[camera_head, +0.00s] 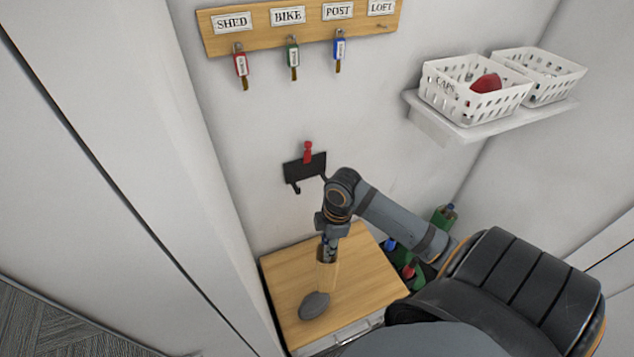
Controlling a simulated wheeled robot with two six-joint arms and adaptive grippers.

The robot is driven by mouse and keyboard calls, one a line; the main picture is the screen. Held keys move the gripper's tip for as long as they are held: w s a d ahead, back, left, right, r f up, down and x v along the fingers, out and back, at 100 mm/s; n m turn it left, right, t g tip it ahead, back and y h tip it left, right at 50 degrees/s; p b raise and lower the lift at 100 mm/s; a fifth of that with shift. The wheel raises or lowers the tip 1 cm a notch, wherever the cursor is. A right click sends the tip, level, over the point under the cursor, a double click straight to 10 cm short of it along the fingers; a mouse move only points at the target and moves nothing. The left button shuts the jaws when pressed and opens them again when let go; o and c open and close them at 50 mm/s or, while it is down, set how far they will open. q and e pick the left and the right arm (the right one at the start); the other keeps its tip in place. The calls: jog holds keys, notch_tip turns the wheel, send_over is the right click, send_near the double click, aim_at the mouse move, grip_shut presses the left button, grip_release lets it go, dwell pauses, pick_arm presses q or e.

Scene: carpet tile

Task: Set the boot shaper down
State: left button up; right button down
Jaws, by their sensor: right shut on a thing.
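The boot shaper has a wooden upper part (326,276) and a dark grey rounded end (314,305). It is in the camera_head view, over the light wooden top (360,262) of a low cabinet. My right gripper (328,252) is shut on its upper part from above. The shaper hangs roughly upright, its grey end low over the wood; I cannot tell whether it touches. My right arm comes in from the lower right and hides part of the wooden top. My left gripper is not in view.
A black wall hook with a red clip (307,153) is behind my right wrist. A key board (300,22) with tagged keys hangs above. White baskets (475,88) stand on a shelf at right. Green items (412,272) stand right of the wooden top, whose left part is clear.

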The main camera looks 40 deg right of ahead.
jog(key=shift+w+a, duration=0.15)
jog(key=shift+w, duration=0.1)
jog(key=shift+w+f, duration=0.2)
jog(key=shift+w, duration=0.05)
jog(key=w+a+f, duration=0.2)
jog(key=w+f, duration=0.4)
jog(key=w+a+f, duration=0.2)
jog(key=w+f, duration=0.4)
jog(key=shift+w+a+f+b, duration=0.2)
jog(key=shift+a+f+b, duration=0.05)
jog(key=shift+f+b, duration=0.05)
jog(key=shift+f, duration=0.1)
jog(key=c, duration=1)
grip_release()
